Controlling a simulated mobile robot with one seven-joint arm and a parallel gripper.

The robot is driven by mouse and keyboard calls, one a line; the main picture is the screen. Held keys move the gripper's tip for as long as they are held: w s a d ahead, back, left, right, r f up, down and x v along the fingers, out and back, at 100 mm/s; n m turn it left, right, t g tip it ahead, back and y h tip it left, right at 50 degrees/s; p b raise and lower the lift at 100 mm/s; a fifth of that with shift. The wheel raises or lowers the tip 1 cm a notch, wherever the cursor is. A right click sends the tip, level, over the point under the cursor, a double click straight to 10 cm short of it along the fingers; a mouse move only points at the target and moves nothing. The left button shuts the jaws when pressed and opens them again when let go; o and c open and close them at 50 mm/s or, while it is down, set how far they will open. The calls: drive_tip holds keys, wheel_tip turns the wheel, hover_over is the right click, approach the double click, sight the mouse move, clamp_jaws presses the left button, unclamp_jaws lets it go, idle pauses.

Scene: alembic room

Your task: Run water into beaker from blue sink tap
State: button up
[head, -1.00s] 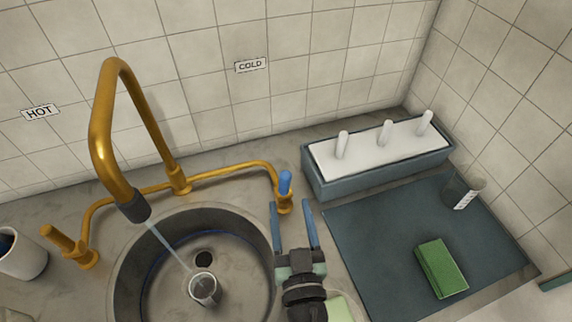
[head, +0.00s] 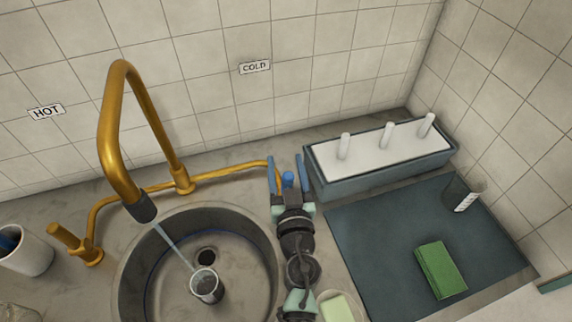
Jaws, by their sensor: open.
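The brass tap (head: 118,130) arches over the round sink (head: 128,280), and a thin stream of water (head: 175,245) runs from its dark spout. A small clear beaker (head: 205,286) stands upright in the sink under the stream, near the drain hole. The blue tap handle (head: 288,180) is on the right, below the COLD label (head: 255,67). My gripper (head: 285,172) is open, with its blue fingers on either side of the blue handle. I cannot tell whether they touch it. My gripper hides the valve base.
A hot tap handle (head: 66,238) and a white cup (head: 28,252) stand at left. At right are a pegged rack (head: 385,165), a dark mat (head: 375,240), a green sponge (head: 441,270) and another beaker (head: 458,196). Soap (head: 338,306) lies near my arm.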

clamp_jaws()
idle(1.4)
